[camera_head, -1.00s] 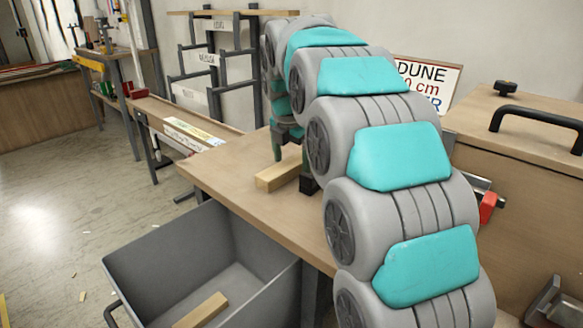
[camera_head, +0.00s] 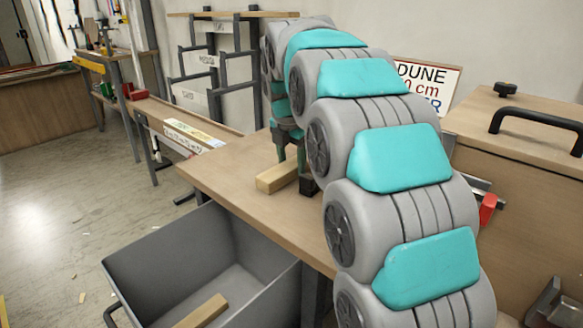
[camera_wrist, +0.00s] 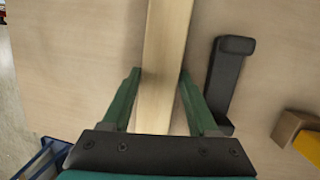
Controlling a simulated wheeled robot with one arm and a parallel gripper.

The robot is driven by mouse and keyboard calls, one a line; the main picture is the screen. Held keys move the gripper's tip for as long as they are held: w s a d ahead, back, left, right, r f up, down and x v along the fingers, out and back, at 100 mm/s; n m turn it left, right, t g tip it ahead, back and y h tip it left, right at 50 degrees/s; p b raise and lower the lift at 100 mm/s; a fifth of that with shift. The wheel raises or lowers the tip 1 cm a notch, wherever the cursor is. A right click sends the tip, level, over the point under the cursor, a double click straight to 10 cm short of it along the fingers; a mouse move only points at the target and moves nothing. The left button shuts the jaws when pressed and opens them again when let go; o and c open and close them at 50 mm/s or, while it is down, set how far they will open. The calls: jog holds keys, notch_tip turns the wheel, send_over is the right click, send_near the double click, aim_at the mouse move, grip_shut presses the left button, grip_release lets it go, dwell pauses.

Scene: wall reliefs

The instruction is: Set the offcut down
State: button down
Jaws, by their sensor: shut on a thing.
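The offcut (camera_head: 278,177) is a pale, straight length of wood at the bench edge, left of my arm. In the wrist view the offcut (camera_wrist: 163,65) runs up the picture between the two green fingers of my gripper (camera_wrist: 160,80), which is shut on it. In the head view my gripper (camera_head: 292,160) is partly hidden behind my arm links. The offcut is at or just above the bench top (camera_head: 225,165); I cannot tell whether it touches.
A grey bin (camera_head: 140,265) with a wood piece (camera_head: 203,311) inside stands below the bench's front edge. A dark bracket-like part (camera_wrist: 226,80) lies right of the offcut. A wooden box with a black handle (camera_head: 535,122) stands at the right.

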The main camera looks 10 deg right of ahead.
aim_at(292, 164)
jog(key=shift+r, duration=0.1)
notch_tip(292, 164, up, 9)
jog(key=shift+w+f, duration=0.1)
jog(key=shift+f, duration=0.1)
jog(key=shift+r, duration=0.6)
